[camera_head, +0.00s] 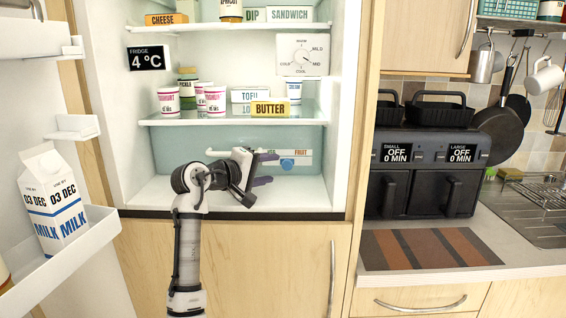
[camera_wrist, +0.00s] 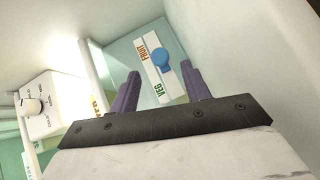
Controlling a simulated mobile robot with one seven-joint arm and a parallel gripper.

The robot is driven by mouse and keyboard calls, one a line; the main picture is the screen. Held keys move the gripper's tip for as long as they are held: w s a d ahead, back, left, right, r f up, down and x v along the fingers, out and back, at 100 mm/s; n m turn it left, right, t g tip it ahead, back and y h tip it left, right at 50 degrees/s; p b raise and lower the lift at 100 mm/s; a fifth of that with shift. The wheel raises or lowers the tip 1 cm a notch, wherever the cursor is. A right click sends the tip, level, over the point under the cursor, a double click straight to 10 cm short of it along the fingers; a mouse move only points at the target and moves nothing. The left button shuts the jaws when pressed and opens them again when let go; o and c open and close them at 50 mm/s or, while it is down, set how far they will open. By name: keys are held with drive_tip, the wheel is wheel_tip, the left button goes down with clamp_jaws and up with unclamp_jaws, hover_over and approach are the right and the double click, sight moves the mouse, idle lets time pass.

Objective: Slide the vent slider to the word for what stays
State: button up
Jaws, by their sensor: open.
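In the wrist view the knob (camera_wrist: 163,62) sits between the words FRUIT (camera_wrist: 149,48) and VEG (camera_wrist: 160,91). In the head view FRUIT is at the right end, and my gripper partly hides the VEG side. My gripper (camera_head: 267,169) is open and empty inside the fridge, just left of the knob. In the wrist view its purple fingers (camera_wrist: 160,70) point at the strip, with the knob showing between them; contact cannot be told.
A glass shelf (camera_head: 225,120) above holds cups, TOFU (camera_head: 245,95) and BUTTER (camera_head: 270,109) boxes. A temperature dial (camera_head: 303,55) is at upper right. The fridge's right wall (camera_head: 343,120) is close to the strip. The open door with a milk carton (camera_head: 52,200) is at left.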

sight(286, 166)
drive_tip(key=p+x, duration=0.1)
drive_tip(key=x, duration=0.5)
drive_tip(key=shift+c, duration=0.2)
clamp_jaws()
